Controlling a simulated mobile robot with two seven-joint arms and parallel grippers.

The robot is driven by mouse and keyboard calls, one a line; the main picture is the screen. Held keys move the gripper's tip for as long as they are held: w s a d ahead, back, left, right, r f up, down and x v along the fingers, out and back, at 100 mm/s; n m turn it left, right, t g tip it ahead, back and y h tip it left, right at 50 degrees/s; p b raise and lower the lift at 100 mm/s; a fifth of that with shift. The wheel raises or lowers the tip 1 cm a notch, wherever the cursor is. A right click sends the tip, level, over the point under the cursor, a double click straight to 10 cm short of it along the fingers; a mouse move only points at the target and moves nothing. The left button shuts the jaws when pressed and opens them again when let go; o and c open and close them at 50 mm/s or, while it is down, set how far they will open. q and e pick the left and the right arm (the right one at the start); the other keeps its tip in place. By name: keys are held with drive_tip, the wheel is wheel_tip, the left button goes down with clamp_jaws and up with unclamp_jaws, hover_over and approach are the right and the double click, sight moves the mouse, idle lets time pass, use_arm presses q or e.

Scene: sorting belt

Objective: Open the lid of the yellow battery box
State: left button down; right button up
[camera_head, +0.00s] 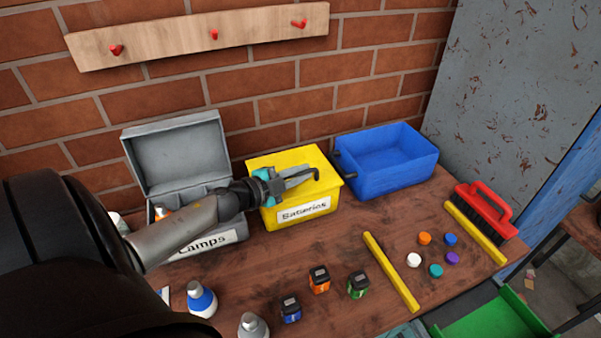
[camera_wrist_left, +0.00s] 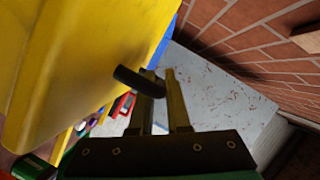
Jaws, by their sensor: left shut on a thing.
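The yellow battery box (camera_head: 270,216), with a white label on its front, stands on the table between a grey box and a blue bin. Its yellow lid (camera_head: 286,160) looks closed. In the left wrist view, the fingers (camera_wrist_left: 164,95) are shut on a black handle (camera_wrist_left: 135,78) beside the yellow box wall (camera_wrist_left: 85,70). The fingers partly hide the handle. My right gripper is not in view.
The open grey lamps box (camera_head: 180,150) is left of the yellow box, partly behind my arm. The blue bin (camera_head: 390,185) stands close on the right. Bottles, small batteries (camera_head: 320,280), a yellow bar (camera_head: 390,272), coloured caps and a red brush (camera_head: 487,205) lie in front.

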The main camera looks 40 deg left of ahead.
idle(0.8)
